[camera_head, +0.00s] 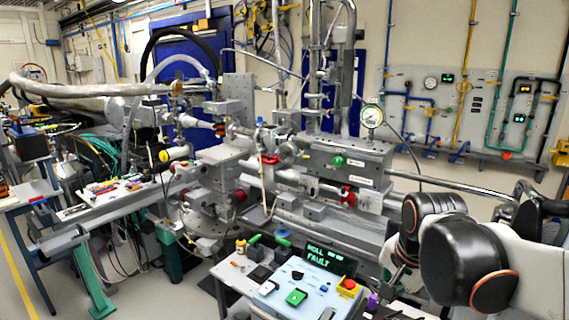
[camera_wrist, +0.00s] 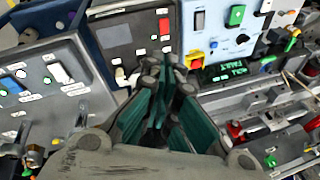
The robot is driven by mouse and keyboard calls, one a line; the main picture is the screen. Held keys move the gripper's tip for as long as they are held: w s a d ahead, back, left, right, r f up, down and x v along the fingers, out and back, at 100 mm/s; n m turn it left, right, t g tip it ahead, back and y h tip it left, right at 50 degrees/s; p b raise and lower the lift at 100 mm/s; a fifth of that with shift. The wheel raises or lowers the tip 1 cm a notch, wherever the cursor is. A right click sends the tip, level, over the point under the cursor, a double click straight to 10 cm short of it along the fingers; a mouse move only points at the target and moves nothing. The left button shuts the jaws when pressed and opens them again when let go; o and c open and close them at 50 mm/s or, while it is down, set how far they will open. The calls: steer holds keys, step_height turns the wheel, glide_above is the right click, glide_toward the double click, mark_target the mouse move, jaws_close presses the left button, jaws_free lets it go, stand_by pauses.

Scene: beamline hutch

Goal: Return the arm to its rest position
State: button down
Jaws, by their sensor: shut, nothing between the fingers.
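My arm (camera_head: 468,255), with white and black links, reaches in from the right edge in the head view, in front of the beamline. My gripper (camera_wrist: 167,80) shows in the wrist view with its dark teal fingers drawn together and nothing held. It is over the control panels, apart from them as far as I can tell. In the head view I cannot make out the fingers clearly.
A blue-grey control box (camera_head: 300,292) with a green button and a red knob stands below my arm's left side. A display (camera_head: 328,257) reads a fault message. Beamline metalwork (camera_head: 335,160) fills the middle. Open floor (camera_head: 22,285) lies at the far left.

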steer(key=s+a+n+t, duration=0.2)
steer(key=s+n+t, duration=0.1)
steer(key=s+n, duration=0.8)
steer(key=shift+s, duration=0.2)
steer(key=shift+r, duration=0.1)
stand_by(1.3)
